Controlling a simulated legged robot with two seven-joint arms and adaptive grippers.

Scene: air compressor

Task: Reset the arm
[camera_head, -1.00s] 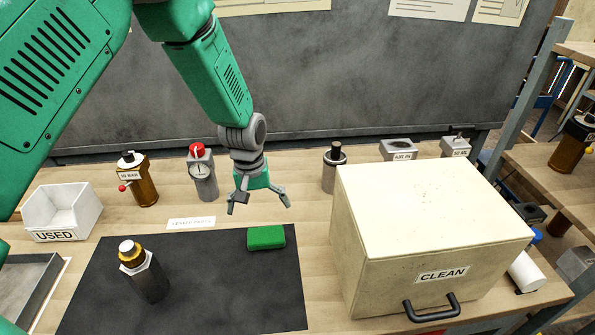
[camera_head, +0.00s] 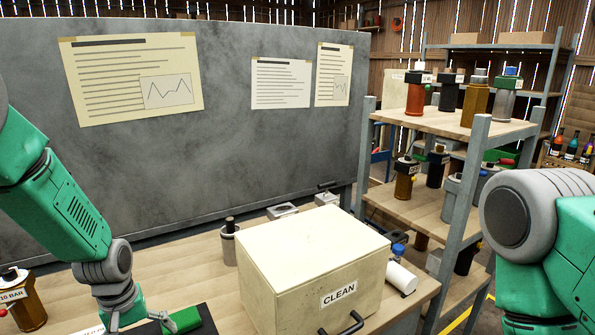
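My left arm comes down at the left of the head view. My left gripper (camera_head: 137,321) is near the bottom edge, with its fingers spread and nothing between them. It hangs above the bench, close to the green block (camera_head: 187,319) on the dark mat (camera_head: 208,325). Its fingertips are partly cut off by the frame. My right arm shows large at the right edge, but its gripper is outside the frame.
A cream box labelled CLEAN (camera_head: 312,262) with a dark handle stands on the bench. A brown-bodied part labelled 10 BAR (camera_head: 26,308) is at the lower left. A shelf rack (camera_head: 455,130) with several cylindrical parts stands at the right. A grey board (camera_head: 215,160) stands behind the bench.

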